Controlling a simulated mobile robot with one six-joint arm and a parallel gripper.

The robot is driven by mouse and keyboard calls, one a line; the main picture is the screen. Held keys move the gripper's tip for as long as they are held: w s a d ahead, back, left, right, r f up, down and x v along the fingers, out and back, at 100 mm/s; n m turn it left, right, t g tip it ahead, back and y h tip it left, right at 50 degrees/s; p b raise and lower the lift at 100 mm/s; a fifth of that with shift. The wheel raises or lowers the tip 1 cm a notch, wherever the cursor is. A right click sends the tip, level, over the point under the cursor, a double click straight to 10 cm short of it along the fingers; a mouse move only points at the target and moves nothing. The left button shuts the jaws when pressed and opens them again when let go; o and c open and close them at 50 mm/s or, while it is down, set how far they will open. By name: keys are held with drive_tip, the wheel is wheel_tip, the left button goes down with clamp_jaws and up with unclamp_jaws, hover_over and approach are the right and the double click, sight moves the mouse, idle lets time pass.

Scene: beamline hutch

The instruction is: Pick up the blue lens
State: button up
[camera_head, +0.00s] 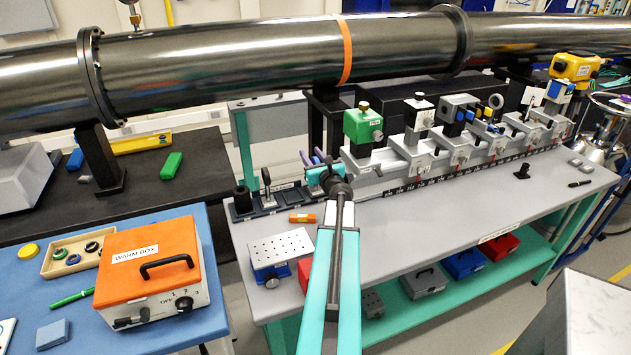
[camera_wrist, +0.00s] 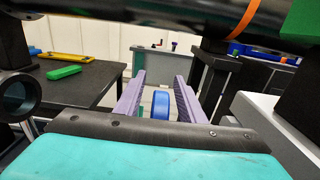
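A blue, rounded upright piece (camera_wrist: 160,103), which I take to be the blue lens seen edge-on, shows between my fingers in the wrist view. My gripper (camera_wrist: 162,100) has its two purple fingers apart, with a visible gap on each side of the blue piece. I cannot tell how far along the fingers it sits. In the head view my gripper (camera_head: 314,160) is over the left end of the grey bench, by a dark rack (camera_head: 285,198); my arm and gripper hide the blue piece there.
A dark-framed round lens (camera_head: 266,178) stands in the rack, left of my gripper. A green-topped mount (camera_head: 363,127) on the rail is close on the right. The large dark pipe (camera_head: 240,58) runs behind. An orange warm box (camera_head: 150,262) stands on the blue table.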

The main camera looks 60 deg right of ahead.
idle(0.5)
clamp_jaws()
